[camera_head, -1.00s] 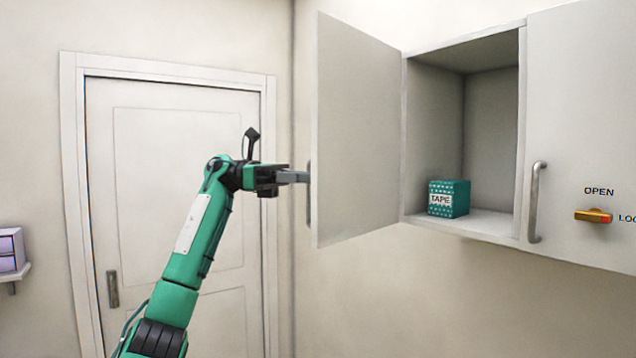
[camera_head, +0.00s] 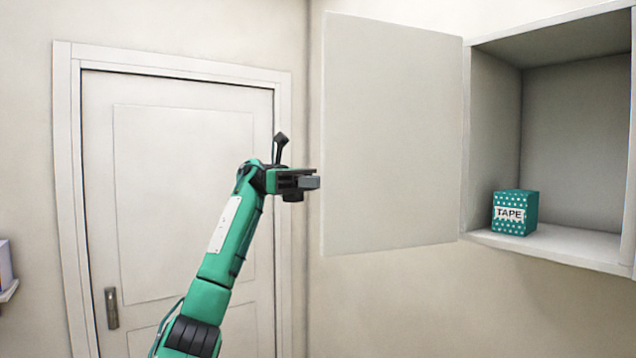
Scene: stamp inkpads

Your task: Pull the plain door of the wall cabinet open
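The plain door (camera_head: 392,135) of the wall cabinet (camera_head: 494,130) stands wide open, swung out to the left, with its flat side facing me. No handle shows on this side. My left gripper (camera_head: 312,182) is at the door's free left edge, at about mid-height. Its grey fingertips end just beside that edge, and the far side of the door is hidden. I cannot tell whether the fingers are open or shut, or touching the door. My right gripper is not in view.
A green dotted box marked TAPE (camera_head: 515,213) stands on the cabinet floor near the opening. A closed room door (camera_head: 180,200) is behind my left arm. A small shelf edge (camera_head: 9,291) shows at far left. The wall below the cabinet is clear.

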